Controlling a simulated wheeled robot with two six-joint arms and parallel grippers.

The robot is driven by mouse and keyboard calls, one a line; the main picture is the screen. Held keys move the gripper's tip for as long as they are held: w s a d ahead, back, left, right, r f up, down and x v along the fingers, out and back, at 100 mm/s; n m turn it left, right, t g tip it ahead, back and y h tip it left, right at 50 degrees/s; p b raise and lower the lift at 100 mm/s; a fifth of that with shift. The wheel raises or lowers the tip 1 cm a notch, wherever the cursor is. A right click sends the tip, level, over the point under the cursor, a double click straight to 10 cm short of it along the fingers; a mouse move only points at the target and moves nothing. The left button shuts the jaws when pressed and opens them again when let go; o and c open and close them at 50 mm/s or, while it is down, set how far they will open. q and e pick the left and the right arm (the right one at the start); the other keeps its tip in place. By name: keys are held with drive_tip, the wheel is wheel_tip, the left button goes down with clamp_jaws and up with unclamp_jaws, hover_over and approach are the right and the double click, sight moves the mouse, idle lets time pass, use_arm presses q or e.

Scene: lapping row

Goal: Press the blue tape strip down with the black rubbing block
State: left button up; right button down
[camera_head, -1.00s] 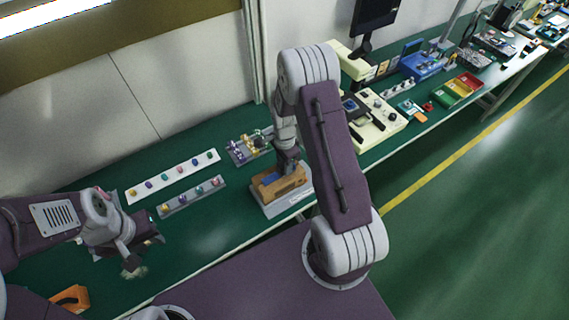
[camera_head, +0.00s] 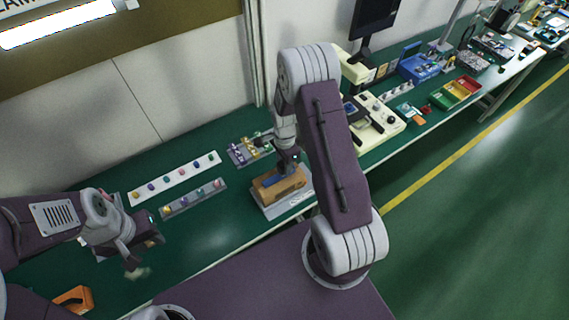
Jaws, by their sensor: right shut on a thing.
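The blue tape strip (camera_head: 277,183) lies on top of a brown wooden block (camera_head: 266,192), which sits on a grey base (camera_head: 272,212) near the table's front edge. My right gripper (camera_head: 288,160) is above the strip's far right end. It is shut on a dark thing that looks like the black rubbing block, mostly hidden by the gripper; I cannot tell whether it touches the tape. My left gripper (camera_head: 134,268) hangs over the left part of the table, pointing down, blurred at the tips; its opening is unclear.
A white strip (camera_head: 187,172) and a grey strip (camera_head: 206,194) with coloured knobs lie left of the wooden block. A small board with parts (camera_head: 244,151) is behind it. An orange object (camera_head: 75,299) lies at bottom left. Green table (camera_head: 215,236) is bare in front.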

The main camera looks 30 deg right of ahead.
drive_tip(key=shift+r+p, duration=1.7)
drive_tip(key=shift+r, duration=0.7)
